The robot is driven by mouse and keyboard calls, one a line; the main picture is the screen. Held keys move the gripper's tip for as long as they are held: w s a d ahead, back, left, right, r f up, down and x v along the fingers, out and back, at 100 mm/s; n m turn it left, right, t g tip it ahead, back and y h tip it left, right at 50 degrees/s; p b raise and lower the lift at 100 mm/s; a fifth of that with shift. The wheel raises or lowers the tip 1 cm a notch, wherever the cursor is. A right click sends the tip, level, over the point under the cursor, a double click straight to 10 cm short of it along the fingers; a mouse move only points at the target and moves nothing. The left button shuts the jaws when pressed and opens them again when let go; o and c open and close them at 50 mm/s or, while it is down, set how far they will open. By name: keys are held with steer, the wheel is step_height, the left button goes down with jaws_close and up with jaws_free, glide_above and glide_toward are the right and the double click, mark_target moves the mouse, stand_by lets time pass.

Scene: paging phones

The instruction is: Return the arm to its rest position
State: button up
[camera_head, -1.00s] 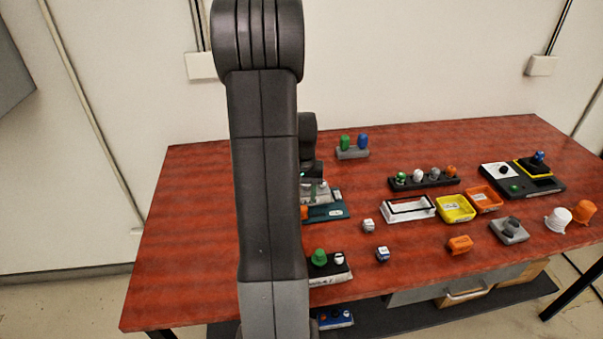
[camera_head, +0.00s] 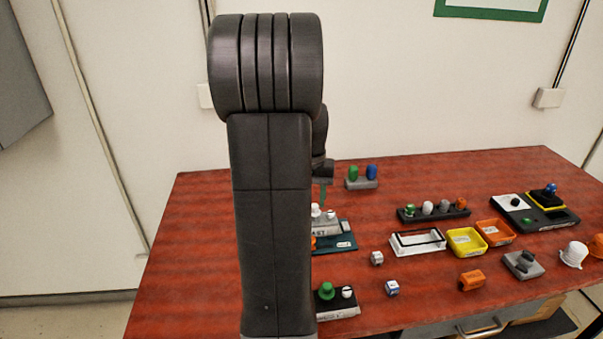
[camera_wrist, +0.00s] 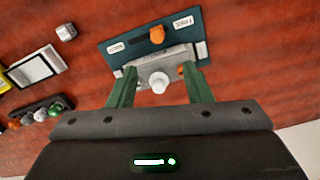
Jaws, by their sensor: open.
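My arm stands upright in the head view and hides the left-middle of the table. My gripper (camera_wrist: 160,92) shows in the wrist view with its two green fingers apart, above a light grey block with a white knob (camera_wrist: 159,82). Nothing is seen held between the fingers. The block sits on a dark teal plate (camera_wrist: 118,47) with an orange knob and white labels. In the head view the block (camera_head: 325,226) and the teal plate (camera_head: 345,246) show just right of my arm, and a green finger shows above them.
The red table (camera_head: 190,240) is bare at the left. To the right stand a white tray (camera_head: 418,249), a yellow bin (camera_head: 464,252), an orange bin (camera_head: 495,240) and a dark rack of knobs (camera_head: 433,213). A block with green and blue pegs (camera_head: 362,184) stands at the back.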

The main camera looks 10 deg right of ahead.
step_height(320, 180, down, 14)
steer(key=shift+r+p, duration=0.1)
steer(key=shift+p, duration=0.55)
steer(key=shift+d, duration=0.4)
steer(key=shift+r, duration=0.1)
